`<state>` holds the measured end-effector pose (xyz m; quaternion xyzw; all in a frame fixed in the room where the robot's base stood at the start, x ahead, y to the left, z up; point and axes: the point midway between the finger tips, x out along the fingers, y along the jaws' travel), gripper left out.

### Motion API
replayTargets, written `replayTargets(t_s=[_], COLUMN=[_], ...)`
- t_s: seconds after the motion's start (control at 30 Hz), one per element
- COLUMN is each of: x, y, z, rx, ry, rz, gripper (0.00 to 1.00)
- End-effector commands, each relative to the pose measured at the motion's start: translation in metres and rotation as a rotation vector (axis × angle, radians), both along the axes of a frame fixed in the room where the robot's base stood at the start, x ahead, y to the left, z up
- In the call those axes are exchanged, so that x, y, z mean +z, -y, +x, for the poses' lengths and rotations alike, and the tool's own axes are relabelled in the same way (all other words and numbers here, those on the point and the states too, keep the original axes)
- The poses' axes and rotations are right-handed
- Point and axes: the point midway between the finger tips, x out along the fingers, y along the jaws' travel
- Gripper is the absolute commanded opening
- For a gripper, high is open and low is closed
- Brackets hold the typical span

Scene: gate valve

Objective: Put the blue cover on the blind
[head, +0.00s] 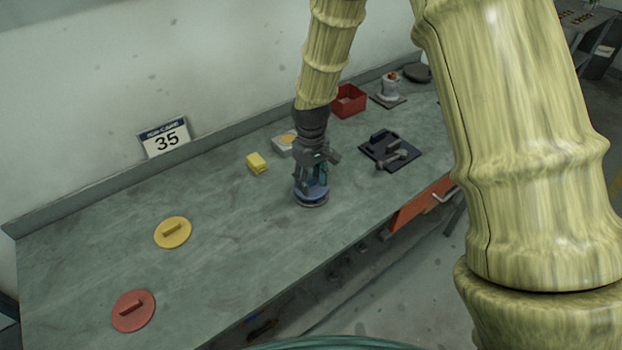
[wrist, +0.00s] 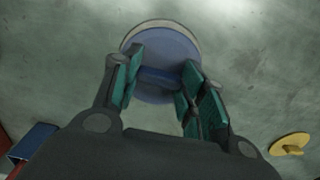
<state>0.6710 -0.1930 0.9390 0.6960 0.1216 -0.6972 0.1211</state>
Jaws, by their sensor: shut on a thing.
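The blue cover (head: 311,193) is a round disc with a raised bar handle; it also fills the upper middle of the wrist view (wrist: 165,48). My gripper (head: 312,180) is shut on its handle, with the teal finger pads (wrist: 163,76) on either side of it. The cover is low over the bench. A pale rim (wrist: 158,24) shows just beyond its far edge, and a darker edge shows under it in the head view. This may be the blind, mostly hidden under the cover. I cannot tell whether the two touch.
A yellow cover (head: 172,232) and a red cover (head: 133,310) lie on the bench (head: 235,225) at left. Behind my gripper are a yellow block (head: 257,163), a grey box (head: 284,143) and a red bin (head: 348,101). A dark plate with a fixture (head: 390,150) lies at right.

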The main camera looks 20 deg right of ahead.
Motion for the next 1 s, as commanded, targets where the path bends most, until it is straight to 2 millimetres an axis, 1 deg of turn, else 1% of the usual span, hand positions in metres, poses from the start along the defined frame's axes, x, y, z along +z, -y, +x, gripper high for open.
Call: replayTargets(t_s=[0.13,0.5,0.53,0.63,1.0], x=[-0.0078,-0.0120,-0.0117,-0.0115,-0.0088], y=[0.0000,-0.0001,-0.0001,-0.0001,-0.0001], z=[-0.0001,-0.0004,-0.0003,-0.0004,-0.0003], rx=[0.000,0.000,0.000,0.000,0.000], ry=[0.000,0.000,0.000,0.000,0.000], rz=[0.000,0.000,0.000,0.000,0.000], gripper=[0.20,0.20,0.45,0.64,0.64])
